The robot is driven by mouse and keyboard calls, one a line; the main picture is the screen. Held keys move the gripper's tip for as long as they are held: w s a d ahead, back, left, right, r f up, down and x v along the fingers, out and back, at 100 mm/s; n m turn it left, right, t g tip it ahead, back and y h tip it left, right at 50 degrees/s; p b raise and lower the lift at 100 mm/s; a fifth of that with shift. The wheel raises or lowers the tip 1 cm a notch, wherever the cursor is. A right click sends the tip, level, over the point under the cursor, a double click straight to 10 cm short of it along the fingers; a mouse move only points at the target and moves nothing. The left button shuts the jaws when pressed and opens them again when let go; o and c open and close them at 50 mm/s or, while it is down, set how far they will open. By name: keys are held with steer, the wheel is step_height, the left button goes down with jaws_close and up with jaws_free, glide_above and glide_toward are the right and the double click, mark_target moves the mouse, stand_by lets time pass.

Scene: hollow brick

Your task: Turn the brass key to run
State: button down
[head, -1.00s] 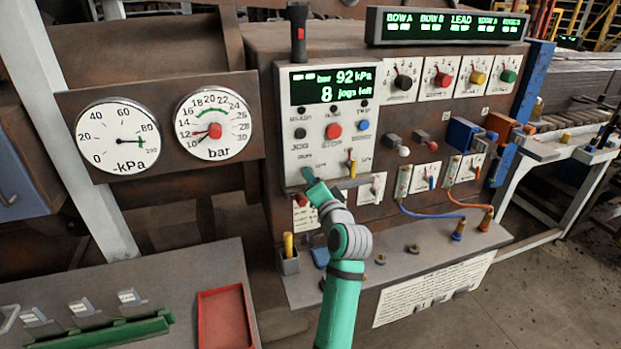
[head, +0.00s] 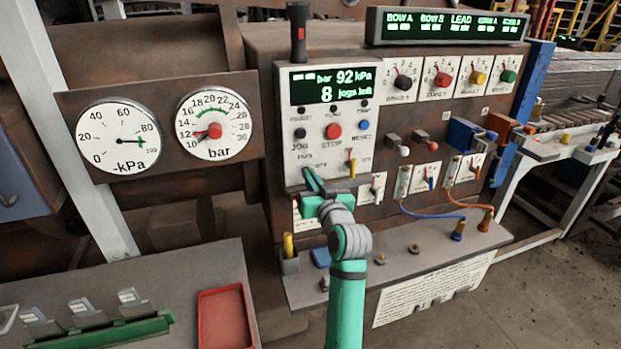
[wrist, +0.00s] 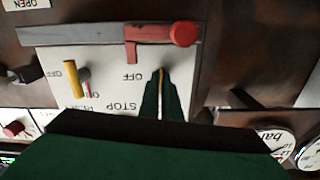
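The brass key shows in the wrist view (wrist: 161,76) as a thin yellow-brass strip between my fingertips, beside an upside-down OFF label. My gripper (wrist: 162,92) has its two dark green fingers close together on it, with only a narrow gap. In the head view my gripper (head: 312,180) is at the lower left of the white control panel (head: 302,98), below the RUN label. There the key is hidden behind the fingers. How far the key is turned cannot be made out.
A yellow-handled switch (head: 351,165) sits right of the key on the same panel. A red knob (wrist: 182,33) on a bracket is close by in the wrist view. A shelf (head: 400,265) juts out below. Dials (head: 213,125) stand to the left.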

steer(key=shift+n, duration=0.8)
steer(key=c, duration=2)
jaws_free()
steer(key=v, duration=1.1)
steer(key=shift+w, duration=0.1)
